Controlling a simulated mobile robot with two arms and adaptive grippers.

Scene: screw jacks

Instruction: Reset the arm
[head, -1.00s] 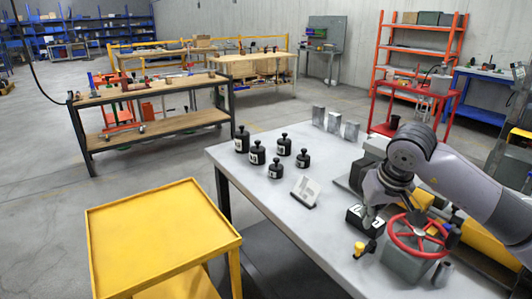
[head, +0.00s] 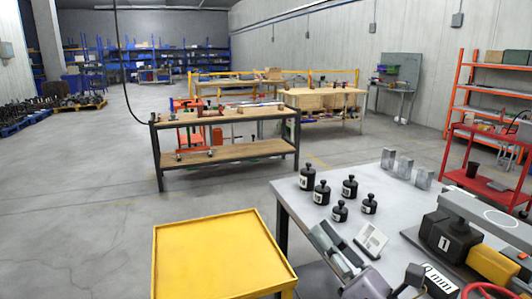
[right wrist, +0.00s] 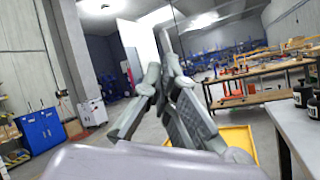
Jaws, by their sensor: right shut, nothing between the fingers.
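My right arm reaches in at the bottom right of the head view. Its right gripper (head: 337,247) is over the near edge of the grey table (head: 290,192), left of the white card stand (head: 371,241). Its fingers are together with nothing between them. In the right wrist view the gripper (right wrist: 168,75) also shows empty, pointing out across the room. The screw jack's red handwheel (head: 487,290) shows only in part at the bottom right corner. My left gripper is not in view.
Several black weights (head: 322,194) and grey metal blocks (head: 404,166) stand on the table. A black block marked 1 (head: 446,238) stands near the yellow part (head: 493,265). The yellow cart (head: 215,262) is empty. Open floor lies to the left.

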